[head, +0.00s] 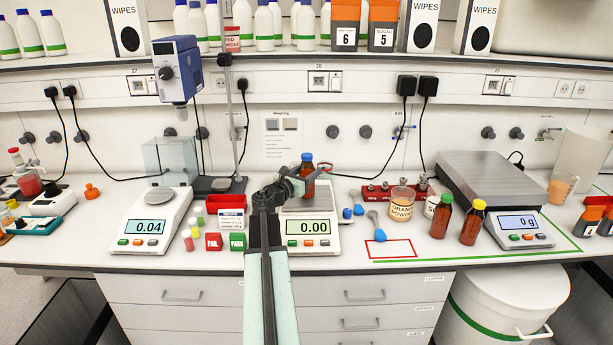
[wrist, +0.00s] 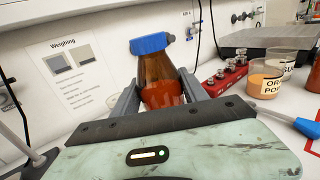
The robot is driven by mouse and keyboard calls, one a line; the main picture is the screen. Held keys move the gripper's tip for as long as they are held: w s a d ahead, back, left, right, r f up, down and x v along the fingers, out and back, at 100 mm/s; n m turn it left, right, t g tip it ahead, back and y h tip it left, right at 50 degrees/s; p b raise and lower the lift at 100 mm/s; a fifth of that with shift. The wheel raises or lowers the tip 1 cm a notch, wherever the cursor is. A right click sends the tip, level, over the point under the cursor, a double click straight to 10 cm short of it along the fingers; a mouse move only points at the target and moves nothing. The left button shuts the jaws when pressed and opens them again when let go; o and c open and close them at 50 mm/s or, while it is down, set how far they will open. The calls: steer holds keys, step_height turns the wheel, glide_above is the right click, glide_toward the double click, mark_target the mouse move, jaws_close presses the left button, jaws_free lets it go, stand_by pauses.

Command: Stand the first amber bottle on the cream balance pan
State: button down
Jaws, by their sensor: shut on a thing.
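An amber bottle with a blue cap (head: 308,172) is held upright in my gripper (head: 304,180). In the wrist view the same bottle (wrist: 160,80) sits between the two fingers (wrist: 160,92), which close on its sides; it leans slightly in the picture. In the head view the bottle is over the middle balance (head: 306,227), which reads 0.00. Its pan (head: 321,197) is partly hidden by my arm and gripper. I cannot tell whether the bottle's base touches the pan, as the base is hidden.
Another balance (head: 150,220) stands at left, reading 0.04.

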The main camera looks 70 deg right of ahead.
steer(key=shift+f, duration=0.15)
steer(key=c, duration=0.6)
jaws_free()
steer(key=shift+a+r, duration=0.15)
steer(key=shift+r, duration=0.15)
steer(key=v, duration=1.1)
steer(key=shift+a, duration=0.35)
